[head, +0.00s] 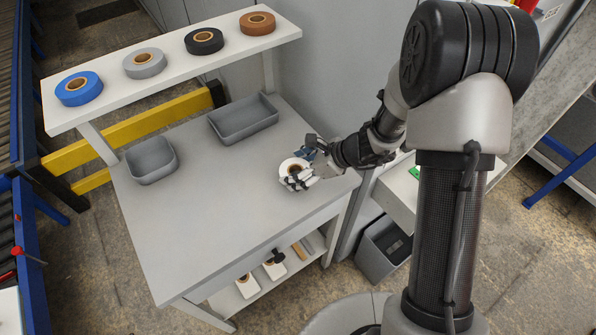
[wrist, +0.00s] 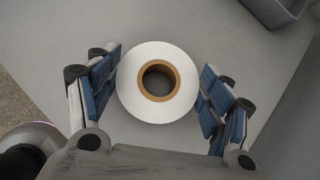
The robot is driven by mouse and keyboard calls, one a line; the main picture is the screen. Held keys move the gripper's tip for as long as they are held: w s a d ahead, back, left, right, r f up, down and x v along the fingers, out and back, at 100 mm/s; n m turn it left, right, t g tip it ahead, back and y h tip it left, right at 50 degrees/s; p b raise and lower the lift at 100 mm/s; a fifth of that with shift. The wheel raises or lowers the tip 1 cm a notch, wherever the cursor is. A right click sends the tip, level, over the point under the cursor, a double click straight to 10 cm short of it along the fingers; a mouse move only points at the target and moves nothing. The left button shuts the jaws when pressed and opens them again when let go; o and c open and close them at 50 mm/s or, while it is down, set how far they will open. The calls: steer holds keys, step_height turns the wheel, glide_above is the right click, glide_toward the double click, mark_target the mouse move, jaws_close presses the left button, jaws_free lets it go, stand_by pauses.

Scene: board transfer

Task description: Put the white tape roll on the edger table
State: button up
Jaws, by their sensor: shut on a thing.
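The white tape roll (head: 291,165) has a brown core and lies flat near the right edge of the grey table (head: 215,225). It also shows in the wrist view (wrist: 137,103), over the grey top. My gripper (head: 299,178) is shut on the roll, with blue-padded fingers on its left and right sides. In the wrist view my gripper (wrist: 160,88) reaches around the roll from the near side. I cannot tell whether the roll rests on the top or is just above it.
A raised white shelf (head: 110,93) holds blue, grey, black and brown rolls. Two grey bins (head: 243,121) (head: 151,164) stand at the table's back. The table's middle and front are clear.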

steer(key=shift+f, duration=0.1)
steer(key=o, duration=0.7)
steer(key=shift+f, duration=0.25)
steer(key=shift+c, duration=0.2)
steer(key=o, duration=0.5)
steer(key=shift+r, duration=0.1)
steer(key=shift+c, duration=0.2)
